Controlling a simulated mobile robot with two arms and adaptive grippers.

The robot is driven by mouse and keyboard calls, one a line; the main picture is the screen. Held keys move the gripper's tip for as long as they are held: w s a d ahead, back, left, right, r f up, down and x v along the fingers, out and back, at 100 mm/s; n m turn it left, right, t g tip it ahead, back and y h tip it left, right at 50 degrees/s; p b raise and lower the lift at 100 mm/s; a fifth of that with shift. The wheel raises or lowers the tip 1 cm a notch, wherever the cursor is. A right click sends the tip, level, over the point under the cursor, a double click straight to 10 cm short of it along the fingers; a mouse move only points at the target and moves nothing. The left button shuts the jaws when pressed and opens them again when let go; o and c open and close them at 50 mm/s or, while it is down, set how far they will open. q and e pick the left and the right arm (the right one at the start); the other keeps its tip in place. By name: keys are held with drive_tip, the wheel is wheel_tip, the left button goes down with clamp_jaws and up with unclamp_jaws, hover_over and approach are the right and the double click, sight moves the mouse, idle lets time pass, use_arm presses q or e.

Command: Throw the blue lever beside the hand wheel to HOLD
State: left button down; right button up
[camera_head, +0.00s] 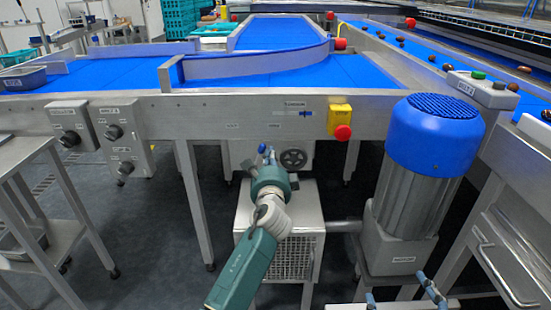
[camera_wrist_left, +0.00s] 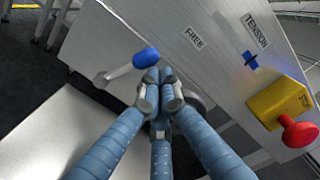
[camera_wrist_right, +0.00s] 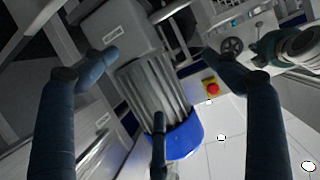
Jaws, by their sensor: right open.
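The blue lever (camera_wrist_left: 145,58) shows in the left wrist view as a blue knob on a short pale arm, on a grey metal panel. My left gripper (camera_wrist_left: 159,80) has its fingertips drawn together just beside the knob; contact is unclear. In the head view my left gripper (camera_head: 267,154) is in front of the panel, left of the dark hand wheel (camera_head: 293,158), and mostly hides the lever. The hand wheel also shows in the right wrist view (camera_wrist_right: 232,45). A FREE label (camera_wrist_left: 195,38) is on the panel; I cannot read HOLD. My right gripper (camera_wrist_right: 160,75) is open and empty.
A blue-topped motor (camera_head: 435,135) stands right of the panel. A red stop button on a yellow box (camera_head: 340,118) is above right of the hand wheel. The blue conveyor (camera_head: 110,72) runs above. A metal box with a grille (camera_head: 290,255) is under my left arm.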

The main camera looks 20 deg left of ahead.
sight(261, 146)
use_arm(q)
drive_tip(key=a+n, duration=0.1)
drive_tip(key=a+r+n+p, duration=0.1)
drive_tip(key=a+n, duration=0.1)
drive_tip(key=n, duration=0.1)
drive_tip(key=shift+s+r+p, duration=0.4)
drive_tip(key=shift+s+a+n+p, duration=0.25)
drive_tip(key=shift+a+n, duration=0.35)
drive_tip(key=shift+n, duration=0.3)
drive_tip(key=shift+s+a+n+p, duration=0.1)
drive_tip(key=shift+a+n+p, duration=0.2)
drive_tip(key=shift+a+n, duration=0.45)
drive_tip(key=shift+s+a+n+p, duration=0.25)
drive_tip(key=shift+a+n, duration=0.15)
drive_tip(key=shift+n, duration=0.65)
use_arm(e)
drive_tip(key=s+d+f+g+h, duration=0.1)
drive_tip(key=s+d+f+g, duration=0.1)
drive_tip(key=s+f+g, duration=0.2)
drive_tip(key=s+d+f+g+h, duration=0.1)
drive_tip(key=s+d+f+g, duration=0.2)
drive_tip(key=s+f, duration=0.6)
drive_tip(key=shift+s+d+m+g+h, duration=0.35)
drive_tip(key=shift+s+g, duration=0.85)
drive_tip(key=shift+s, duration=0.3)
use_arm(q)
drive_tip(key=shift+w, duration=0.1)
drive_tip(key=v, duration=1.2)
drive_tip(key=shift+r, duration=0.1)
